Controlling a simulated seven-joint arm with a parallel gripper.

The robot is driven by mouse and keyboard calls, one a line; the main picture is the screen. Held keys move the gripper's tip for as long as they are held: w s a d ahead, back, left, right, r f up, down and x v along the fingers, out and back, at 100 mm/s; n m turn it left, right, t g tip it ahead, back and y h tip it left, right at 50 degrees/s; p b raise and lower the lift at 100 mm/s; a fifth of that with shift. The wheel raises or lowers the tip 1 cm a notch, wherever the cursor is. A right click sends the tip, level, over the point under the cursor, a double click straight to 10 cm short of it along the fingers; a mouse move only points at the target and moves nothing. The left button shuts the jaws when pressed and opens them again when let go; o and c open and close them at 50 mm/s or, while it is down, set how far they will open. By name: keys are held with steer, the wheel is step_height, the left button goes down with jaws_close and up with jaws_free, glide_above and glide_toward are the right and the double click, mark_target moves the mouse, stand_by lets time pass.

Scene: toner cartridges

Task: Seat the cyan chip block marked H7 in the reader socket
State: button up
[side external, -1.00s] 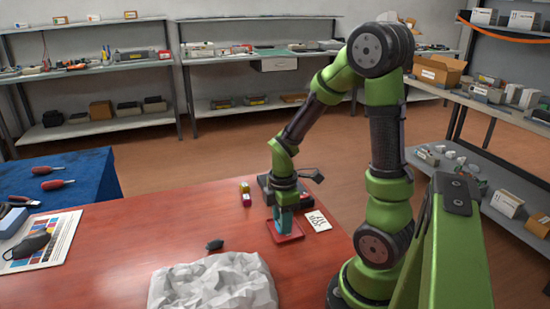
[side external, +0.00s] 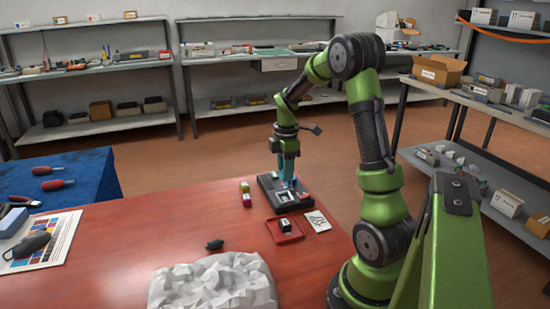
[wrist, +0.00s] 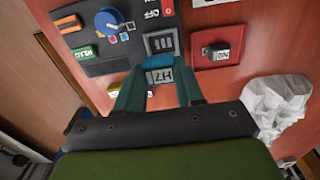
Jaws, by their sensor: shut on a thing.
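My gripper (side external: 286,176) is shut on the cyan chip block (wrist: 158,75), whose face reads H7 in the wrist view. The block sits between the teal fingertips (wrist: 159,88). In the side view I cannot make it out apart from the fingers. The reader (side external: 270,186) is a black unit on the red table, and my gripper is above its far part. Its socket (wrist: 162,43) is a grey square frame with dark bars inside, just beyond the held block in the wrist view. The socket looks empty. The block appears above the reader, apart from the socket.
A red tray (side external: 271,233) beside the reader holds a black block (side external: 285,225) with a pale label. A white card (side external: 317,221) lies to its right. Yellow and magenta blocks (side external: 246,199) stand left of the reader.

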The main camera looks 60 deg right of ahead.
steer(key=shift+s+a+f, duration=0.1)
steer(key=shift+a+f, duration=0.05)
steer(key=shift+f, duration=2.45)
steer(key=shift+f, duration=0.9)
steer(key=o, duration=1.1)
steer(key=shift+r, duration=2.35)
